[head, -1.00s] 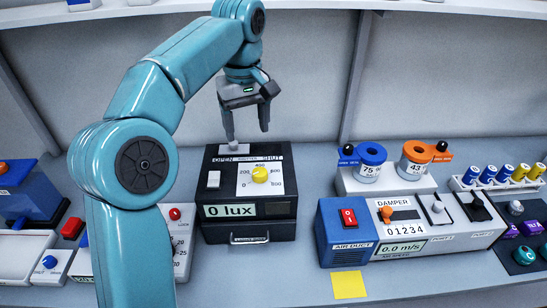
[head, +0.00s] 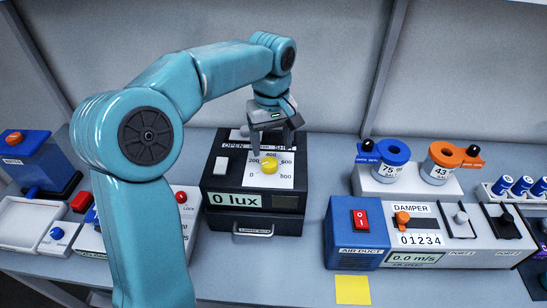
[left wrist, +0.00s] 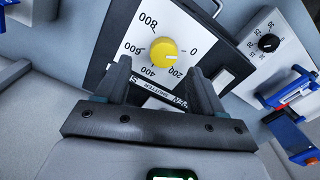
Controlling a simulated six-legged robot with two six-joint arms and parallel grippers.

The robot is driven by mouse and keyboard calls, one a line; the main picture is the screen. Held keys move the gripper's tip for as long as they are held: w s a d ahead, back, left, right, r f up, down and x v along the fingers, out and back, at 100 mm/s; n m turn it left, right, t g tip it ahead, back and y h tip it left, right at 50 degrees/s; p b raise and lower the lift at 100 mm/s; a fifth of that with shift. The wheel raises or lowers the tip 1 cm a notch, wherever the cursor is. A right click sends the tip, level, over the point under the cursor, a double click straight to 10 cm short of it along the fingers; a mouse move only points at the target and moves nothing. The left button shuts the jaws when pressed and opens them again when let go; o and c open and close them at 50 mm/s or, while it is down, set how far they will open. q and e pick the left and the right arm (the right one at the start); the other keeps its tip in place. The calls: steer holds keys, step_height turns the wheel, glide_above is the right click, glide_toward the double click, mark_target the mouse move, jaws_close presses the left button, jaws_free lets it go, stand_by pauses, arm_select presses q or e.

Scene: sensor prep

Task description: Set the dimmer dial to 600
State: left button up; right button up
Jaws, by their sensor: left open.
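The dimmer dial is a yellow round knob (head: 269,167) on a white scale plate marked 0 to 800, on top of a black box (head: 252,229). The box's display (head: 234,199) reads 0 lux. In the left wrist view, the knob (left wrist: 151,51) has a pale line toward the 0 side of the scale. My left gripper (head: 272,146) is open and empty, above the box's back part and pointing down. In the left wrist view its fingers (left wrist: 158,75) are apart, with the knob seen beyond the gap between their tips. My right gripper is not in view.
A white switch (head: 221,164) sits left of the dial, and the shutter slider area is behind it, partly hidden by my gripper. A blue air duct unit (head: 358,233) with a damper stands to the right. A yellow note (head: 352,289) lies in front.

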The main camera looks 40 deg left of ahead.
mark_target(269, 162)
arm_select(q)
steer(key=f, duration=0.2)
steer(key=s+a+f, duration=0.1)
steer(key=shift+s+f, duration=0.1)
steer(key=shift+w+d+f, duration=0.15)
steer(key=shift+f, duration=0.3)
steer(key=shift+w+d+f, duration=0.15)
steer(key=shift+f, duration=0.3)
steer(key=shift+w+f, duration=0.25)
steer(key=shift+s+a+r, duration=0.1)
steer(key=shift+s+a, duration=0.1)
steer(key=shift+s, duration=0.2)
steer(key=shift+d, duration=0.1)
steer(key=c, duration=0.5)
steer(key=shift+w+d, duration=0.15)
steer(key=shift+w, duration=0.1)
steer(key=c, duration=0.5)
steer(key=shift+c, duration=0.2)
